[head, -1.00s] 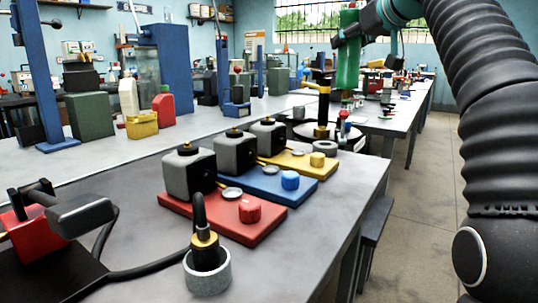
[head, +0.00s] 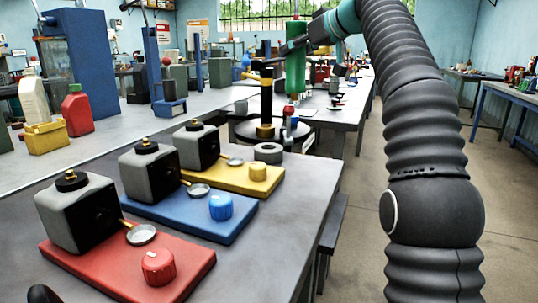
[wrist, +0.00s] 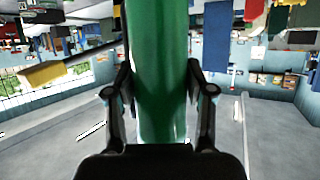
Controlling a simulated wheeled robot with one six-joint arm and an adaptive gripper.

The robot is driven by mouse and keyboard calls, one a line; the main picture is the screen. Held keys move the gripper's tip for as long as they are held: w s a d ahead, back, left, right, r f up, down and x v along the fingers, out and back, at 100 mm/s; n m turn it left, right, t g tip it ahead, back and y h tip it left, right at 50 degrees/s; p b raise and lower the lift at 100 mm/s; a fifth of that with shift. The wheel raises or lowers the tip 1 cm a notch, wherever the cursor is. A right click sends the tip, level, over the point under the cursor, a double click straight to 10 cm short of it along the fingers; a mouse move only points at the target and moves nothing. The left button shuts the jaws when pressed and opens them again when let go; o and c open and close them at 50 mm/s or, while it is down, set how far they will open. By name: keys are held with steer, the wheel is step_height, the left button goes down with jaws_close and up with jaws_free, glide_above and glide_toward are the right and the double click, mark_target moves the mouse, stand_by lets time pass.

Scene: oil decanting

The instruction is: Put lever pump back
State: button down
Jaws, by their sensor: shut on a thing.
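A long green cylinder (head: 295,72), which I take to be the lever pump, hangs upright in my gripper (head: 297,46) above the far end of the near table. My gripper is shut around its upper part. In the wrist view the green cylinder (wrist: 160,70) fills the middle between the two fingers of my gripper (wrist: 160,88). A grey ring holder (head: 268,152) stands empty on the near table, below and left of the cylinder.
Red (head: 190,268), blue (head: 228,225) and yellow (head: 262,185) boards with grey boxes and knobs fill the near table. Open floor (head: 350,255) lies on the right.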

mark_target(305, 59)
steer(key=shift+w+d+f+b, duration=0.3)
steer(key=shift+d+f, duration=0.3)
steer(key=shift+w+d+f+b, duration=0.25)
steer(key=shift+d+f+b, duration=0.05)
steer(key=shift+d+f, duration=0.3)
steer(key=s+a+f+b, duration=0.6)
steer(key=a+f+b, duration=0.1)
steer(key=a+f, duration=0.2)
steer(key=shift+f, duration=0.55)
steer(key=shift+f+b, duration=0.35)
steer(key=shift+b, duration=0.05)
steer(key=shift+f, duration=0.1)
steer(key=shift+c, duration=2.1)
jaws_free()
